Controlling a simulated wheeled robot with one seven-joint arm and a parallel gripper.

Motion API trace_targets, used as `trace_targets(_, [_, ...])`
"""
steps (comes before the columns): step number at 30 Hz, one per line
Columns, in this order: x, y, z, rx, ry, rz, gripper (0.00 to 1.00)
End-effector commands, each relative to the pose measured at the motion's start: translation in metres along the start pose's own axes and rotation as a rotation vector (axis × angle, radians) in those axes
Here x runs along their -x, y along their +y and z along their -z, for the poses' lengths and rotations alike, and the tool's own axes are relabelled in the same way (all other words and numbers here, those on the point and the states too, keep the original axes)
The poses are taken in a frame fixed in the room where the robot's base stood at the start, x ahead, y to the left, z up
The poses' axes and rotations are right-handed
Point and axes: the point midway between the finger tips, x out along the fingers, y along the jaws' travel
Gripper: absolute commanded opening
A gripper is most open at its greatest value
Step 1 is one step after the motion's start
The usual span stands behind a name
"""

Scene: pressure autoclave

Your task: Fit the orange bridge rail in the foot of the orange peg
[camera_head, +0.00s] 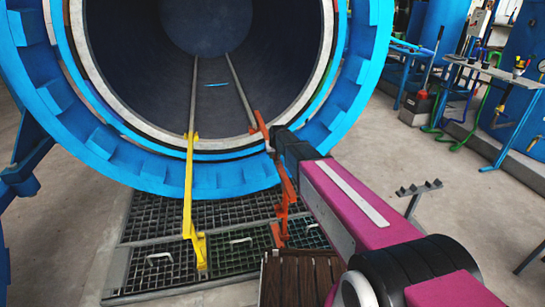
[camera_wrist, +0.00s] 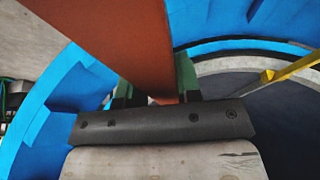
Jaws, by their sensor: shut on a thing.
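The orange bridge rail (camera_head: 262,126) runs down from the mouth of the autoclave, close to the end of the right inner track. Its middle is partly hidden behind my gripper (camera_head: 273,146). In the wrist view the rail (camera_wrist: 120,40) passes between the two green fingers of my gripper (camera_wrist: 156,88), which are shut on it. Orange parts (camera_head: 286,190) continue below the gripper toward the floor grating. The orange peg (camera_head: 278,236) appears to stand low there; whether the rail's end sits in its foot cannot be told.
A yellow rail (camera_head: 188,185) spans from the left inner track to a yellow peg (camera_head: 200,250). The blue autoclave ring (camera_head: 230,180) is close behind my gripper. Dark grating (camera_head: 160,265) covers the floor. A brown slatted surface (camera_head: 300,280) lies in front, and a grey rack (camera_head: 418,188) stands right.

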Motion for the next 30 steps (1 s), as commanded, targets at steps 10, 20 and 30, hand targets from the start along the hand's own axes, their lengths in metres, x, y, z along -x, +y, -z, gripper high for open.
trace_targets(10, [-0.011, -0.009, 0.001, 0.01, 0.002, 0.004, 0.0])
trace_targets(20, [-0.013, -0.008, 0.0, 0.009, 0.002, 0.004, 0.0])
trace_targets(30, [-0.03, -0.008, -0.007, 0.009, 0.002, 0.004, 0.0])
